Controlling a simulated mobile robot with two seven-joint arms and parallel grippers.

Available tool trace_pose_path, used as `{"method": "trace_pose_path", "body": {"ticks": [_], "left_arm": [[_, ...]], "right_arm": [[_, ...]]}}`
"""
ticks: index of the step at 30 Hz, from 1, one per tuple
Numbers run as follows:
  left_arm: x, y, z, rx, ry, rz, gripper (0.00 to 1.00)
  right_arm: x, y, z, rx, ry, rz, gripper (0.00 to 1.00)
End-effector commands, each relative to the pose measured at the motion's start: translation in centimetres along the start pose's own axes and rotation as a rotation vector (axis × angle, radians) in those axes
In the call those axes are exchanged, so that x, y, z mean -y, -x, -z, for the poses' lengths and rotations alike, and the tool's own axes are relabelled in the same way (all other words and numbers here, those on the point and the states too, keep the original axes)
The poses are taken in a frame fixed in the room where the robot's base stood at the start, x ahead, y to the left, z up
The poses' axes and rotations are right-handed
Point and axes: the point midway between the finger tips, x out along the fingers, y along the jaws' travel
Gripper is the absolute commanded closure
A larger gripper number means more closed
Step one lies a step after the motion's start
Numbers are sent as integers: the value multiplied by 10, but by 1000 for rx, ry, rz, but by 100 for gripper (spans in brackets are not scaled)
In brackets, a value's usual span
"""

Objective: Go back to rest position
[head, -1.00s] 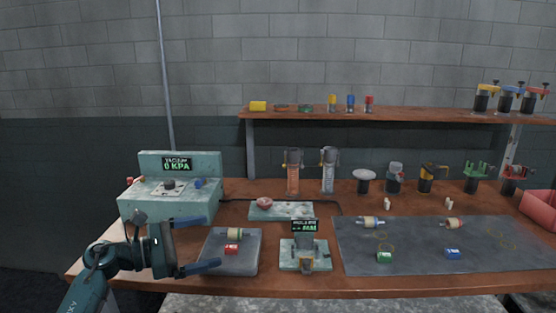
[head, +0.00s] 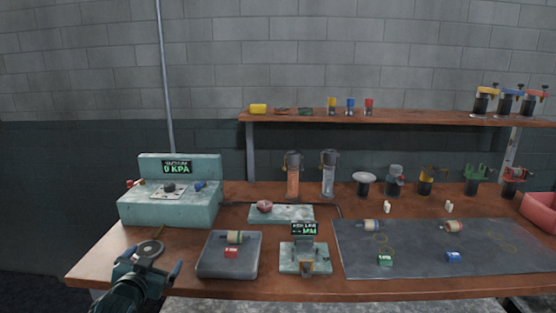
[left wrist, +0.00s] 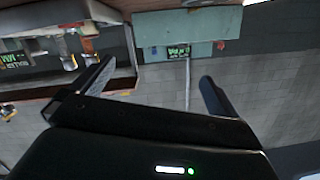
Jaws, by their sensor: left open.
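My left gripper (head: 152,264) is at the front left corner of the workbench in the head view, left of the grey tray. It is open. In the left wrist view its two dark fingers (left wrist: 155,90) stand wide apart with nothing between them. The wrist picture is turned over, with the vacuum unit and the grey wall beyond the fingers. My right gripper is in neither view.
The vacuum unit (head: 170,207) reading 0 KPA stands behind my left gripper. The grey tray (head: 213,269) holds a small tube part and a red block. A gauge stand (head: 290,262) and a dark mat (head: 350,262) with several parts lie to the right.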

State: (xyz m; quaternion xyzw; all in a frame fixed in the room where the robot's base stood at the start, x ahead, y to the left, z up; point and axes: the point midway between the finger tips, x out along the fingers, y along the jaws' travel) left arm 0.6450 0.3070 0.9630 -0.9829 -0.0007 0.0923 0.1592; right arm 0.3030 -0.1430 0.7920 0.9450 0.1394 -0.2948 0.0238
Motion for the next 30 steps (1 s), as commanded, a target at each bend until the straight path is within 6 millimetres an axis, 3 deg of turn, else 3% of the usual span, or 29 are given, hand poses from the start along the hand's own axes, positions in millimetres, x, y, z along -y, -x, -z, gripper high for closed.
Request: {"method": "trace_pose_path", "body": {"ticks": [1,5,9,15,18,23,30], "left_arm": [[-21,14,-22,26,4,-32,0],[-73,60,-71,89,23,-115,0],[-133,132,-122,172,69,-214,0],[-192,240,-161,287,160,-321,0],[-208,278,-168,329,198,-349,0],[-218,307,-170,360,228,-368,0],[-218,310,-170,364,231,-370,0]], "right_arm": [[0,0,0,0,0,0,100],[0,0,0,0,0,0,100],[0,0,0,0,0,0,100],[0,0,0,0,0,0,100],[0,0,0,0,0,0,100],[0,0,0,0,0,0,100],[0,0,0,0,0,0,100]]}}
